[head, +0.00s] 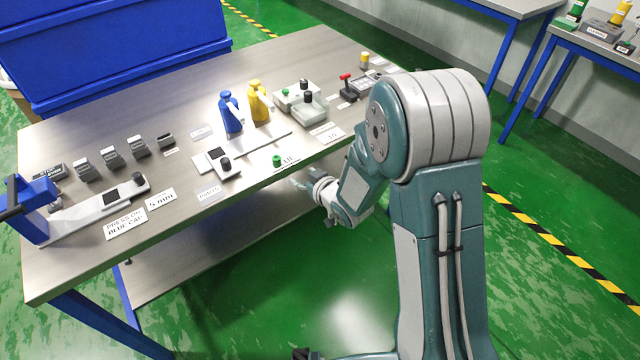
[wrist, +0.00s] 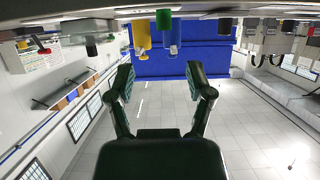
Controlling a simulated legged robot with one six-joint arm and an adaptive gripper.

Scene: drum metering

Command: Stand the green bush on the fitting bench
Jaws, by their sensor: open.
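The green bush (head: 277,161) is a small green cylinder standing near the front edge of the grey bench (head: 215,185), beside a white label. It also shows in the wrist view (wrist: 163,19) at the top middle, where the picture is upside down. My gripper (head: 303,182) is just off the bench's front edge, to the right of the bush and apart from it. In the wrist view its two fingers (wrist: 160,82) are spread with nothing between them. I cannot tell from any readable sign which bench is the fitting bench.
A blue bottle (head: 231,112) and a yellow bottle (head: 258,102) stand behind the bush. A black-knobbed plate (head: 217,163) lies to its left. A blue press (head: 32,208) is at the bench's left end. Another bench (head: 600,48) with several items stands at the far right.

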